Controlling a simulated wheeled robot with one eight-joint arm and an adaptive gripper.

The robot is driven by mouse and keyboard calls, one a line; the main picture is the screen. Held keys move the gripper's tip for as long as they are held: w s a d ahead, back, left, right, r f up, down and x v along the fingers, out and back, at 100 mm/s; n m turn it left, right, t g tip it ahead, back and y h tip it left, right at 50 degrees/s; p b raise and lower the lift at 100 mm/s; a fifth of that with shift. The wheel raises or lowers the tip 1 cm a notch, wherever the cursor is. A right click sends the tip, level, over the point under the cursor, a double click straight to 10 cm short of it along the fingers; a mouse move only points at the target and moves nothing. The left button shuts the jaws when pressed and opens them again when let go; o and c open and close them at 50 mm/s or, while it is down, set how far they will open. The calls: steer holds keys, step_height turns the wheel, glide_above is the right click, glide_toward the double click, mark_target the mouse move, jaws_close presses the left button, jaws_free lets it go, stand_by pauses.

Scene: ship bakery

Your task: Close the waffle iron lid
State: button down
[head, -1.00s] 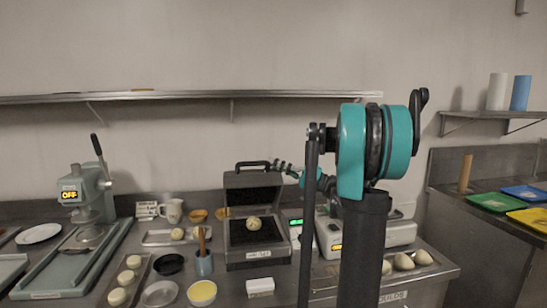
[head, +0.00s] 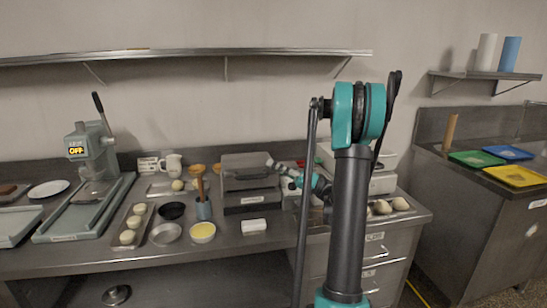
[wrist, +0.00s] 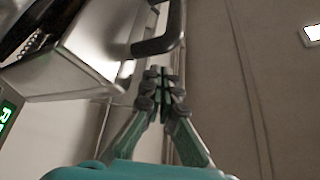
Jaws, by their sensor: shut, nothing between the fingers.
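The waffle iron (head: 250,198) is a grey box on the steel counter. A dark line shows between lid and base; I cannot tell whether the lid is fully down. The dough ball inside is hidden. My gripper (head: 271,163) is shut and empty at the lid's right side. In the wrist view, the closed fingertips (wrist: 163,76) are close beside the black handle (wrist: 160,42); contact is unclear.
A scale (head: 384,182) and dough pieces (head: 384,207) are to the right. A wall shelf (head: 180,56) runs above.

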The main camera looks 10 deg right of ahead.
steer(key=shift+s+f, duration=0.15)
steer(key=shift+f, duration=0.4)
